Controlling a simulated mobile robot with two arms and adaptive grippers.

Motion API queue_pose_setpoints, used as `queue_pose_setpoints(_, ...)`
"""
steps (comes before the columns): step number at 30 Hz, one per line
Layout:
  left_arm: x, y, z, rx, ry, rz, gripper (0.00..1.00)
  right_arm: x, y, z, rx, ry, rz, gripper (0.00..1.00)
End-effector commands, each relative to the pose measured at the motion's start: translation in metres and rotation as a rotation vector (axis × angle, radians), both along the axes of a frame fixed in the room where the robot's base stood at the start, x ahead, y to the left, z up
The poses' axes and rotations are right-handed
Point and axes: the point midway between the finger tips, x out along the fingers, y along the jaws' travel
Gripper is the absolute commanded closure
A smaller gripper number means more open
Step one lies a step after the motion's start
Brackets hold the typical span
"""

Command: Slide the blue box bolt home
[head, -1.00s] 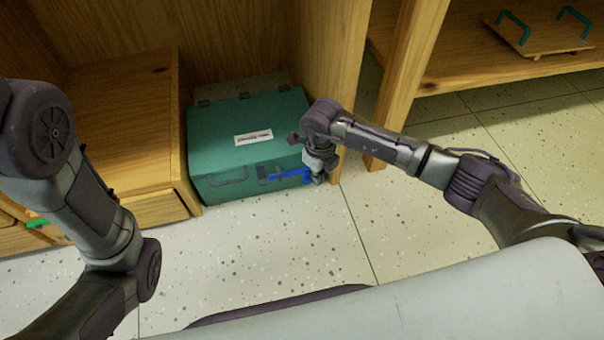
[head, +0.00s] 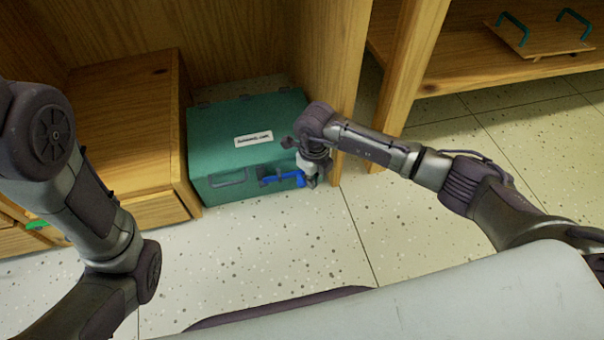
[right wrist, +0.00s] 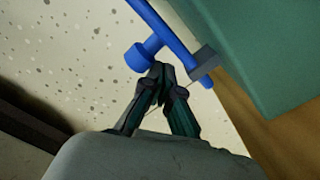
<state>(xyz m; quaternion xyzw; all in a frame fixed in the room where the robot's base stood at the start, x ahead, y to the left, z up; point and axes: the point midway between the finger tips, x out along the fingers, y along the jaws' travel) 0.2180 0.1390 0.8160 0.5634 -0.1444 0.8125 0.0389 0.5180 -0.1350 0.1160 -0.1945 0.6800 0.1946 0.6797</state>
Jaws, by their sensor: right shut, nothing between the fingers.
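A teal box (head: 225,140) stands on the floor with its lid closed. A blue bolt (head: 283,179) lies along the right part of its front face. In the right wrist view the bolt (right wrist: 182,35) is a blue bar with a round knob (right wrist: 138,56) sticking out sideways, beside a grey bracket (right wrist: 204,63). My right gripper (head: 312,182) is at the bolt's right end. Its closed fingertips (right wrist: 161,72) are right beside the knob stem, with nothing between them; whether they touch it I cannot tell. My left arm shows at the left, its gripper out of view.
A wooden drawer unit (head: 125,120) stands close to the box's left side. A wooden upright panel (head: 335,75) rises right behind my right gripper. The speckled floor (head: 260,255) in front of the box is clear. A shelf (head: 480,70) with a handled board is at the right.

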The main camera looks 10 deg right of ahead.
Motion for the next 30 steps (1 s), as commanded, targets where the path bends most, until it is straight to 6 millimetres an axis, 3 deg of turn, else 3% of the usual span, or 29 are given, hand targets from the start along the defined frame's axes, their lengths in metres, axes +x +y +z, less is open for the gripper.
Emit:
queue_pose_setpoints(20,0.000,0.000,0.001,0.000,0.000,0.000,1.00,0.000,0.017,0.000,0.001,-0.001,0.000,1.00)
queue_pose_setpoints(30,0.000,0.000,0.002,0.000,0.000,0.000,1.00,0.000,0.016,0.000,0.000,0.000,0.000,1.00)
